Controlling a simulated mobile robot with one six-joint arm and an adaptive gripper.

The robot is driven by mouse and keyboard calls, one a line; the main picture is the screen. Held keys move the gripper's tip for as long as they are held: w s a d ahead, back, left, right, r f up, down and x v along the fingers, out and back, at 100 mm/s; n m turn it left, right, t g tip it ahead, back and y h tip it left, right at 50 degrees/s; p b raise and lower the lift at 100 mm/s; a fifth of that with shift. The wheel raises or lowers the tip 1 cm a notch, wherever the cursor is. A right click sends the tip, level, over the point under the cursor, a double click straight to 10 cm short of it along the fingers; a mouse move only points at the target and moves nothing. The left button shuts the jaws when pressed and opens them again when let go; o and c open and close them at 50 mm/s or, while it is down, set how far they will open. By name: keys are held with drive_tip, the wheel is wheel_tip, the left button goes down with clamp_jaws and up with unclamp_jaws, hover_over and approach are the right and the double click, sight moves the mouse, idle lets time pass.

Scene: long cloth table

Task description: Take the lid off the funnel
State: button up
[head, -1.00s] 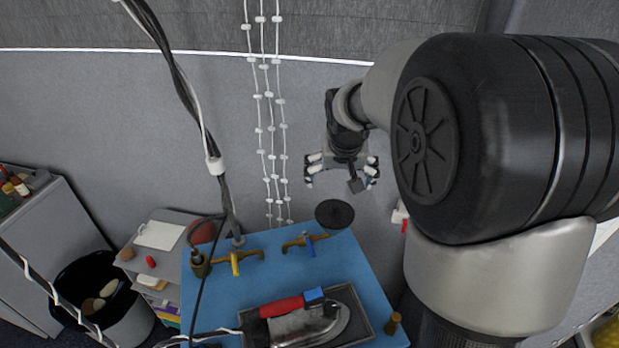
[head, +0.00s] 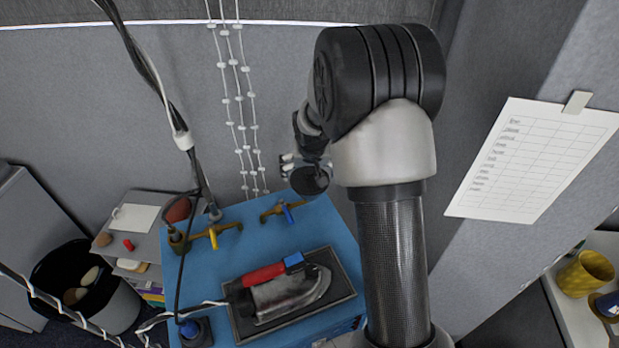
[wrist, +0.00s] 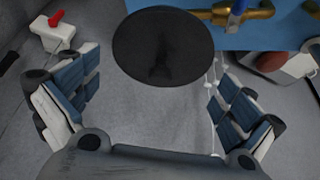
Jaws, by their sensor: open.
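A round, dark disc (head: 310,180), which looks like the lid, is at the back right edge of the blue worktop. In the head view my arm partly hides the gripper.
The blue worktop (head: 245,212) carries brass taps with yellow (head: 213,238) and blue handles, and an iron (head: 285,292) on a dark tray. A beaded cord (head: 240,110) hangs behind. Cables hang at the left, above a black bin (head: 75,275). A paper sheet (head: 530,155) is on the right wall.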

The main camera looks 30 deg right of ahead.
drive_tip(key=shift+w+d+f, duration=0.1)
drive_tip(key=shift+w+f, duration=0.25)
drive_tip(key=shift+f, duration=0.3)
drive_tip(key=shift+s, duration=0.1)
drive_tip(key=shift+c, duration=0.4)
